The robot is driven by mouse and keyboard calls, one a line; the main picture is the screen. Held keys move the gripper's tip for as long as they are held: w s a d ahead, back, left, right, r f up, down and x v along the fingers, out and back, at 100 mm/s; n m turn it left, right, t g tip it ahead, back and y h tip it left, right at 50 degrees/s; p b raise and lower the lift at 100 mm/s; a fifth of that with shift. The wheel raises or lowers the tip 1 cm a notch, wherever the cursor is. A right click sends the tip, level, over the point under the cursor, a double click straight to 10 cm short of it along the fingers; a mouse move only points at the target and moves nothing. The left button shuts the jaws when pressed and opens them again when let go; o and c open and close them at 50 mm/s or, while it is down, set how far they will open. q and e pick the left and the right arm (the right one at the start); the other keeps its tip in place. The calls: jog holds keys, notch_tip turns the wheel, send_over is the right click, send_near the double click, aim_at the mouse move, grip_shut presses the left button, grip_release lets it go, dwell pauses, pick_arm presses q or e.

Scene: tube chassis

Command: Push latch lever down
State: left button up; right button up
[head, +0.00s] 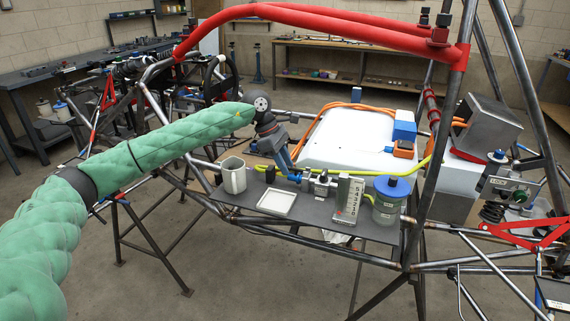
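My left arm in its green sleeve reaches in from the left. Its gripper (291,173) points down over the back edge of a dark shelf (315,219) on the tube frame. A small silver and dark fitting (321,184) stands on the shelf just right of the gripper, close to the fingertips. It may carry the latch lever, but it is too small to tell the lever's position. Whether the fingers touch it or are open or shut is unclear. My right gripper is not in view.
On the shelf are a grey mug (233,176), a white square tray (276,202), an upright numbered scale block (348,199) and a blue-lidded jar (390,201). Behind lie a white case (345,139) and orange cables. A steel post (440,150) rises right of the shelf.

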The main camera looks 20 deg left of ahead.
pick_arm(q)
jog(key=shift+r, duration=0.1)
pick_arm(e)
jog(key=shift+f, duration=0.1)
